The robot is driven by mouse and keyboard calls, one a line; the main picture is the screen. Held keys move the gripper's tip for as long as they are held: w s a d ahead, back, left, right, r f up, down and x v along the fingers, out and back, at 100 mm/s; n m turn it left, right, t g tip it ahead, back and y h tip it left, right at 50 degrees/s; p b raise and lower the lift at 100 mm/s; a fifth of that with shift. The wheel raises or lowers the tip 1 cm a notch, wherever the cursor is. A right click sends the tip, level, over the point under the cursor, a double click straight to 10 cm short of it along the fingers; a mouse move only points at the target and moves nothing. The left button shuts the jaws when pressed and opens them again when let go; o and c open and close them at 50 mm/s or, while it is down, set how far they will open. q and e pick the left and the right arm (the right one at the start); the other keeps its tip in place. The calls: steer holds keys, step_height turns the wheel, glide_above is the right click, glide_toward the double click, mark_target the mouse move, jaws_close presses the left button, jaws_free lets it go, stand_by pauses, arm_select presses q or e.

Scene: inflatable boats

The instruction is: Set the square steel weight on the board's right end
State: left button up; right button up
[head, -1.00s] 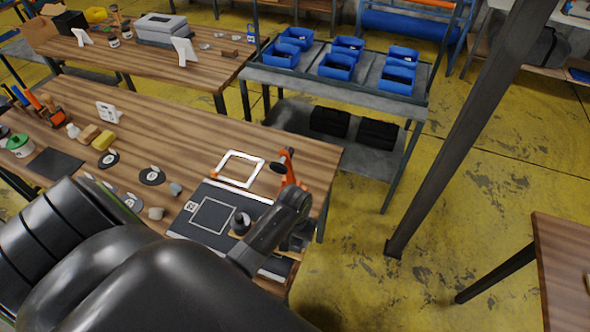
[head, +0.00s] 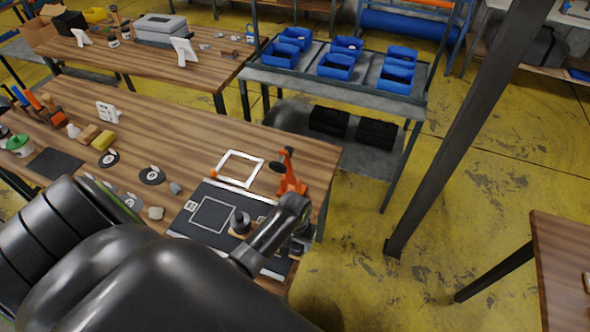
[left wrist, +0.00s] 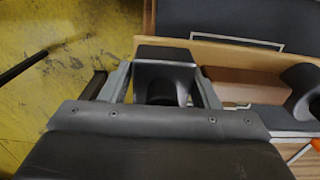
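The left wrist view shows a dark grey square weight (left wrist: 165,66) between the two fingers of my left gripper (left wrist: 163,92). The fingers sit against its sides, and the gripper looks shut on it. The weight overlaps the end of a pale wooden board (left wrist: 245,55); I cannot tell whether they touch. A round dark weight (left wrist: 303,92) stands farther along the board, and it also shows in the head view (head: 240,221). In the head view my left gripper (head: 299,241) is at the table's right edge, its tips mostly hidden. My right gripper is not in view.
A black mat (head: 185,222) with a white square outline lies below the board. An orange clamp-like tool (head: 290,178) and a white frame (head: 238,168) lie behind it. Several discs and small items cover the table's left part. Blue bins (head: 336,66) stand on a cart behind.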

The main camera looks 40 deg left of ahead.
arm_select(q)
steer(key=shift+a, duration=0.2)
steer(key=shift+w, duration=0.1)
steer(key=shift+r, duration=0.6)
step_height(320, 180, up, 12)
steer(key=shift+f+b, duration=0.1)
steer(key=shift+b, duration=0.85)
